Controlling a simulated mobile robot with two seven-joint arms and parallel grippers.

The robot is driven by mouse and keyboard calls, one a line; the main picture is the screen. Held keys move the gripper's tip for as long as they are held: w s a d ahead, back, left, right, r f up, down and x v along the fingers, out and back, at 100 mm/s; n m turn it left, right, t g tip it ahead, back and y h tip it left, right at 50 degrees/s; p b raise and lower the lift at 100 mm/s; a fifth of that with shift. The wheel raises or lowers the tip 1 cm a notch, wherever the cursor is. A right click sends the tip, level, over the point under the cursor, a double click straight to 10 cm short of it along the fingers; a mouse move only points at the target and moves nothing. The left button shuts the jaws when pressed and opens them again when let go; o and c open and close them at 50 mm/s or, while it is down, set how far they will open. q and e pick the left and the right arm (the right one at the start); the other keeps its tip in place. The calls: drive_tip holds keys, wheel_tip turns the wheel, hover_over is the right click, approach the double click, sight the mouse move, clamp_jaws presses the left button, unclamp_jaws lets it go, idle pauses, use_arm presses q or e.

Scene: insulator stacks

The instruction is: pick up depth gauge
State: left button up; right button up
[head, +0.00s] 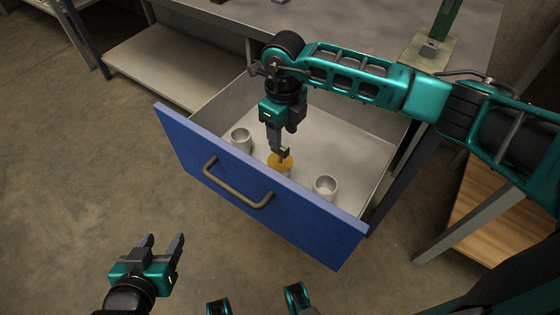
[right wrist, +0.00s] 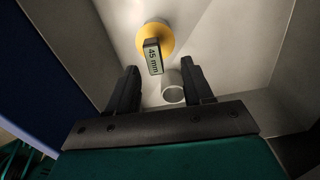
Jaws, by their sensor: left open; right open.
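The depth gauge appears to be the yellow round piece (head: 286,163) in the open drawer, near its blue front. In the right wrist view its yellow disc (right wrist: 154,34) carries a dark block with a display reading "45 mm" (right wrist: 153,58). My right gripper (head: 277,150) points down into the drawer above it and partly hides it. In the right wrist view the right fingers (right wrist: 160,70) are open, with the display ahead between their tips; no grip shows. What lies under the disc is mostly hidden. My left gripper (head: 163,241) is open and empty, outside the drawer at lower left.
The drawer's blue front (head: 260,193) has a handle (head: 236,187). A white cup (head: 241,139) stands left of the gauge and another cup (head: 325,187) stands right. The grey drawer floor (head: 345,145) is otherwise largely clear. A workbench top (head: 370,30) lies behind.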

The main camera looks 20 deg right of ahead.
sight(280, 153)
wheel_tip(280, 153, down, 3)
drive_tip(key=shift+r, duration=0.2)
drive_tip(key=f, duration=0.1)
drive_tip(key=f+b, duration=0.1)
drive_tip(key=f, duration=0.3)
drive_tip(key=shift+s+a+f+b, duration=0.1)
drive_tip(key=shift+a+b, duration=0.25)
clamp_jaws()
